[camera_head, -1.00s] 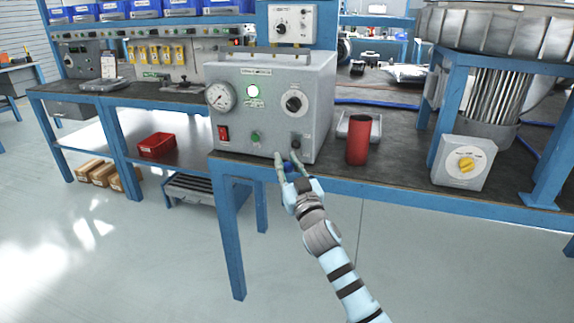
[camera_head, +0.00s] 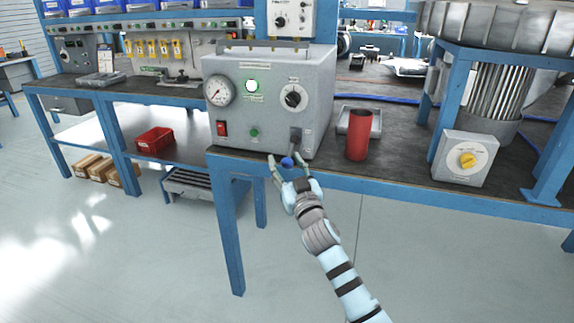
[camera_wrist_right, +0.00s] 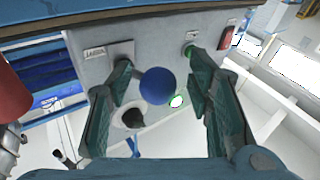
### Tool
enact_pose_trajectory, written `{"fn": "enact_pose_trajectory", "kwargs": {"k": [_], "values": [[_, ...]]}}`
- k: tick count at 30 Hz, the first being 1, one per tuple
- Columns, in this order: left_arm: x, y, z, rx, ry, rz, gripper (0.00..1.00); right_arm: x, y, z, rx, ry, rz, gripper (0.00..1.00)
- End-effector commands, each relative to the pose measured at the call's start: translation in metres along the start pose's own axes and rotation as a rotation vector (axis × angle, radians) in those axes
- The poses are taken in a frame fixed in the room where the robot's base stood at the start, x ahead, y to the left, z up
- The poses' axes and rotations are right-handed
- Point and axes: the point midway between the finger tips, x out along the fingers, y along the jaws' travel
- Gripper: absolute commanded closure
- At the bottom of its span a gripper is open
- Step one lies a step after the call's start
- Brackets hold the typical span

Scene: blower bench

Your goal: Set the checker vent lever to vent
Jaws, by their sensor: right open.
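The checker is a grey box (camera_head: 228,136) on the bench, with a gauge, a lit green lamp, a black knob and a red switch on its front. Its vent lever ends in a blue ball (camera_head: 287,162), which sticks out low at the right of the front panel. My right gripper (camera_head: 284,153) is open around the ball, one finger on each side. In the right wrist view the blue ball (camera_wrist_right: 157,86) sits between the spread fingers (camera_wrist_right: 162,80), with visible gaps. The lever's shaft is mostly hidden behind the ball. My left gripper is out of view.
A red cylinder (camera_head: 359,135) stands on the bench right of the checker, with a grey tray (camera_head: 345,122) behind it. The bench's blue front edge (camera_head: 400,188) runs below. The floor in front is clear.

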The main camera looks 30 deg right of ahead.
Motion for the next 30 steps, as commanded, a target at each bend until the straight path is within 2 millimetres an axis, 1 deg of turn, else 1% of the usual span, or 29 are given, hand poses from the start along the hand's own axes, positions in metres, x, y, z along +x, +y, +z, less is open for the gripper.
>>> {"fn": "enact_pose_trajectory", "kwargs": {"k": [2,5,8,12,15,18,21,30], "values": [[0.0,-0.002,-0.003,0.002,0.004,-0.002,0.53,-0.002,0.0,-0.001,0.0,0.002,0.0,0.53],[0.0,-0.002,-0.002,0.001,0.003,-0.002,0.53,-0.013,0.0,0.0,-0.001,0.002,-0.001,0.53],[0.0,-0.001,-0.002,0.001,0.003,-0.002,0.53,-0.036,0.0,0.0,-0.002,0.001,-0.002,0.53],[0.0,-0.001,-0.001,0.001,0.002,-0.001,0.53,-0.077,-0.001,0.002,-0.003,-0.002,-0.002,0.53],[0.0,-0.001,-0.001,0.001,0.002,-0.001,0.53,-0.1,0.0,0.002,-0.001,-0.004,-0.002,0.53],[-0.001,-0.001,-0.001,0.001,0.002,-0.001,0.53,-0.115,0.0,0.002,-0.001,-0.003,-0.001,0.53],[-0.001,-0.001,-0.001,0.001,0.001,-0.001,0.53,-0.12,0.0,0.001,0.0,-0.002,-0.001,0.53],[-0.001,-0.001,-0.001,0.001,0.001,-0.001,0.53,-0.12,0.0,0.001,0.0,-0.002,-0.001,0.53]]}}
